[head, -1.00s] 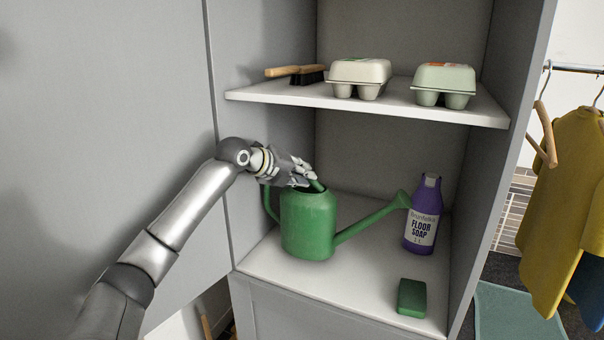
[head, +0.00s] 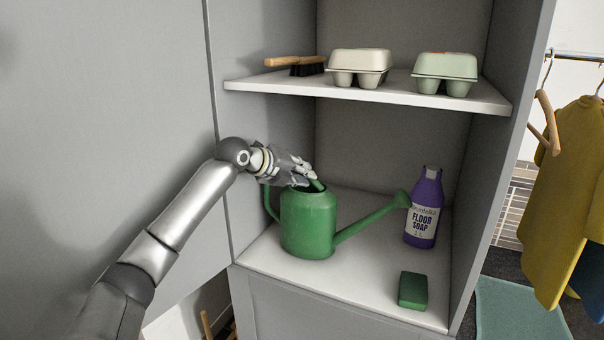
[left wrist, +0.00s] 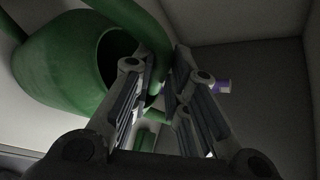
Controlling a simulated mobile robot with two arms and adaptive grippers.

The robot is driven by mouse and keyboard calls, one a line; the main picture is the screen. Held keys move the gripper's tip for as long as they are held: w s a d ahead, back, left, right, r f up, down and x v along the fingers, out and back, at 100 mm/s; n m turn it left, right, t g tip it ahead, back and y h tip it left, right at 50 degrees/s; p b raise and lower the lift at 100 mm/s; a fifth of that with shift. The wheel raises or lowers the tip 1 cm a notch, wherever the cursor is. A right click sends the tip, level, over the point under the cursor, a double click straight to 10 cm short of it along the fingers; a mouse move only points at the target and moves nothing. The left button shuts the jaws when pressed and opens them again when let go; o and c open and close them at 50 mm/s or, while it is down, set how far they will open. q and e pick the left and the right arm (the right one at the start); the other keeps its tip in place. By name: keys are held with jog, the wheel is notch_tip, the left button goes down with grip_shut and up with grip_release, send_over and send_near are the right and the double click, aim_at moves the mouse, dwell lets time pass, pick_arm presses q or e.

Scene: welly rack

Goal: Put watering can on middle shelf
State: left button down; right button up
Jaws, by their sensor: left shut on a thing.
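The green watering can (head: 308,228) is upright at the lower shelf (head: 345,278), its spout pointing right toward the purple bottle. I cannot tell whether its base touches the shelf. My left gripper (head: 312,178) is shut on the can's top handle, reaching in from the left. In the left wrist view the can (left wrist: 60,62) fills the upper left, and its handle passes between the fingers of my left gripper (left wrist: 165,85). My right gripper is not in view.
A purple floor soap bottle (head: 423,210) stands near the spout tip. A green block (head: 413,290) lies at the shelf's front right. The upper shelf (head: 300,88) holds a brush (head: 296,66) and two egg cartons (head: 358,62) (head: 445,68). Side walls bound the shelves.

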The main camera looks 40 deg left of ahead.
pick_arm(q)
jog(key=shift+f, duration=0.15)
jog(key=c, duration=1.3)
grip_release()
jog(key=shift+c, duration=0.2)
jog(key=shift+f, duration=0.15)
jog(key=v, duration=0.7)
jog(key=shift+s+r, duration=0.25)
jog(key=shift+r, duration=0.05)
